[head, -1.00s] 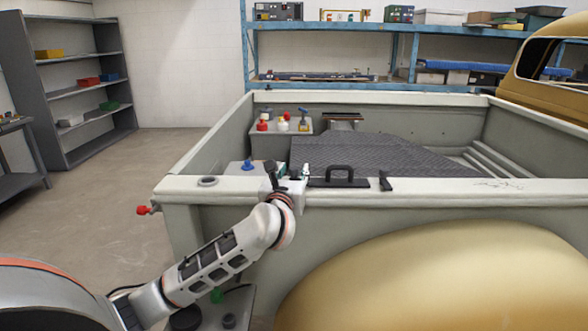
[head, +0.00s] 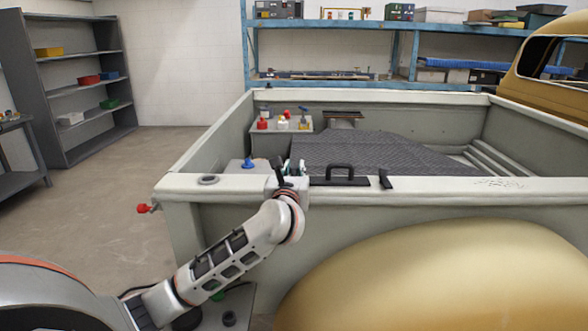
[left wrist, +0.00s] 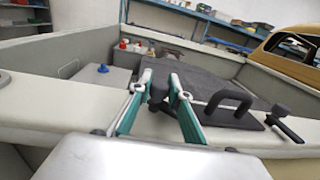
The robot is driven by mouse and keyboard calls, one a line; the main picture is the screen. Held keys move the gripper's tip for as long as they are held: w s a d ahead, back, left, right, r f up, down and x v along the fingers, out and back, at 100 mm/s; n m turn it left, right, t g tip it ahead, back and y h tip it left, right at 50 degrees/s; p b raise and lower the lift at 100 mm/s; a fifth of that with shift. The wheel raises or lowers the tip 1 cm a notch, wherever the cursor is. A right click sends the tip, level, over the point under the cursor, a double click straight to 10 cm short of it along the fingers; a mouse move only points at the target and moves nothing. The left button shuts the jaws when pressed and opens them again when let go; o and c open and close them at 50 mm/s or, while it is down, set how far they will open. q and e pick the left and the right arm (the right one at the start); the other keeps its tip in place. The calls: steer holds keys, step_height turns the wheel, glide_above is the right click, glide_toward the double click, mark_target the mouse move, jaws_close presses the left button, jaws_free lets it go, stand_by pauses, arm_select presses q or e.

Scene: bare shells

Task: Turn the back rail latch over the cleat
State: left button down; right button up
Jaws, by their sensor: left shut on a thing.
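The near rail of the truck bed (head: 450,187) carries black fittings. My left gripper (head: 294,168) reaches over this rail from the near side, left of a black U-shaped handle (head: 340,173) on a flat dark plate. In the left wrist view my gripper's teal fingers (left wrist: 158,82) are closed around a dark knob (left wrist: 157,92), which looks like the latch's grip. Its lower part is hidden by the fingers. A small black upright piece (head: 385,180), perhaps the cleat, stands right of the handle, apart from it; it also shows in the left wrist view (left wrist: 282,112). My right gripper is out of view.
A blue knob (head: 248,164) sits left of my gripper.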

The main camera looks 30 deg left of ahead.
arm_select(q)
steer(key=n+y, duration=0.1)
steer(key=n+g+y, duration=0.1)
steer(key=shift+d+f+g+y, duration=0.1)
steer(key=shift+d+g+y, duration=0.05)
steer(key=shift+g+y, duration=0.15)
steer(key=n+g+y+b, duration=0.1)
steer(key=n+g+y, duration=0.1)
steer(key=shift+y, duration=0.3)
steer(key=shift+w+f+n+g+y+b, duration=0.1)
steer(key=shift+n+g+y+b, duration=0.35)
steer(key=shift+n+g+y, duration=0.35)
steer(key=shift+n+g+y+b, duration=0.3)
steer(key=shift+n+g+b, duration=0.15)
steer(key=shift+g, duration=0.45)
steer(key=shift+n+g, duration=0.25)
steer(key=shift+g, duration=0.05)
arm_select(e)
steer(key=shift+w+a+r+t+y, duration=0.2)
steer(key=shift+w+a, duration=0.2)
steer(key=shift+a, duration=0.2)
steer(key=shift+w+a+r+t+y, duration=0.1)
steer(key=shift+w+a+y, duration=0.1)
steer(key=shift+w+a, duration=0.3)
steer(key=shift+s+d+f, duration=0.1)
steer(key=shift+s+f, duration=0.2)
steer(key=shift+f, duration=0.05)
arm_select(q)
steer(key=c, duration=1.9)
jaws_free()
